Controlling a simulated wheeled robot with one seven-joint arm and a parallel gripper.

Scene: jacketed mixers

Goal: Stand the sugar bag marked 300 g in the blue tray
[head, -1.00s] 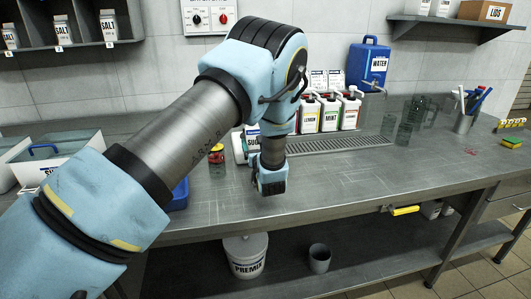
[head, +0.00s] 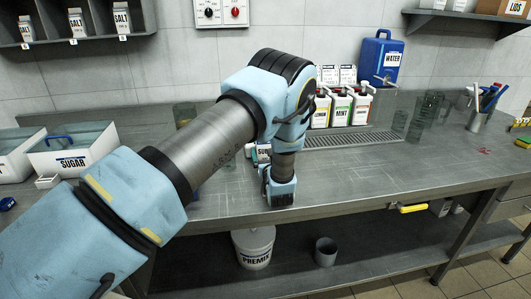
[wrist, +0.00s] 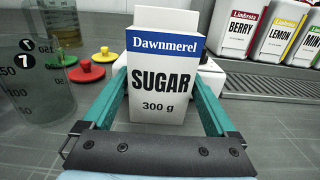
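The sugar bag marked 300 g (wrist: 160,82) stands upright in the wrist view, white with a blue Dawnmerel band. My gripper (wrist: 161,85) has its two teal fingers spread wide, one on each side of the bag. The fingertips come close to the bag's sides; contact is not clear. In the head view the bag (head: 262,153) is partly hidden behind my gripper (head: 281,192), low over the counter. The blue tray cannot be made out now; my arm covers much of the left counter.
Syrup dispensers (wrist: 283,30) stand behind the bag on the right, by a drain grille (head: 350,140). A clear measuring jug (wrist: 35,80) stands close on the left, with red and yellow lids (wrist: 87,71) beyond. A sugar bin (head: 75,158) is farther left.

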